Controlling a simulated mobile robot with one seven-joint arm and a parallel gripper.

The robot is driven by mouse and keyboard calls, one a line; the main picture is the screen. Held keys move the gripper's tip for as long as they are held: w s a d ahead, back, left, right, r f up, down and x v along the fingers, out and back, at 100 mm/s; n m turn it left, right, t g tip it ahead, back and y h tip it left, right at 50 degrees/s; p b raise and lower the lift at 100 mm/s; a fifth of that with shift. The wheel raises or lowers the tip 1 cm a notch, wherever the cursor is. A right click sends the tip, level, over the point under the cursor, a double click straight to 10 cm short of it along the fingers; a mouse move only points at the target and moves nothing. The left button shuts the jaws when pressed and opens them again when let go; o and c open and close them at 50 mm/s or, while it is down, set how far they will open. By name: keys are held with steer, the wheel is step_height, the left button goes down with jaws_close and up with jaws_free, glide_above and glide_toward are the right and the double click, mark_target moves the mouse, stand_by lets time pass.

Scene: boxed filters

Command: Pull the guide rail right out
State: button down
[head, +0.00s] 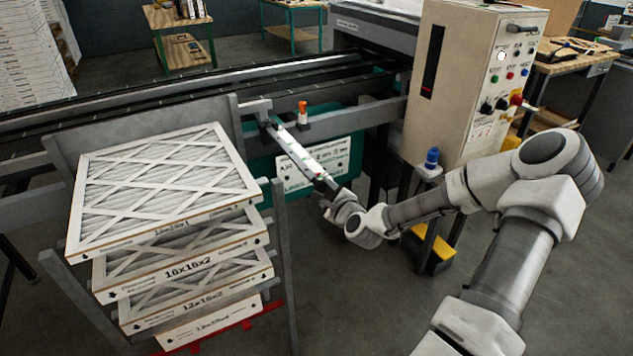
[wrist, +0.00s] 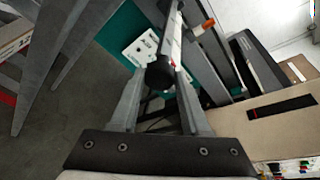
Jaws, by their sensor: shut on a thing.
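The guide rail (head: 297,152) is a narrow pale bar that sticks out from the conveyor side towards my arm. Its far end meets a dark bracket (head: 268,112) beside an orange-topped part (head: 302,113). My gripper (head: 325,188) is at the rail's near end. In the wrist view, my gripper (wrist: 160,82) is shut on the dark round knob (wrist: 159,76) at the end of the rail (wrist: 174,38). The rail runs away from between the fingers. How deep its far end sits in the bracket cannot be told.
A rack (head: 283,255) with several stacked boxed filters (head: 165,185) stands left of the rail. A control cabinet (head: 465,90) and a small stand with a blue-capped item (head: 432,158) are to the right. The conveyor (head: 210,95) lies behind. Open floor (head: 345,290) lies in front.

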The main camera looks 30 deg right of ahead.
steer(key=shift+s, duration=0.45)
steer(key=shift+s+f, duration=0.1)
steer(key=shift+s, duration=0.05)
steer(key=shift+f, duration=0.1)
steer(key=shift+c, duration=1.9)
jaws_free()
steer(key=shift+s, duration=0.1)
steer(key=shift+r, duration=0.2)
steer(key=p+v, duration=1.3)
steer(key=v, duration=0.4)
steer(key=shift+s, duration=0.2)
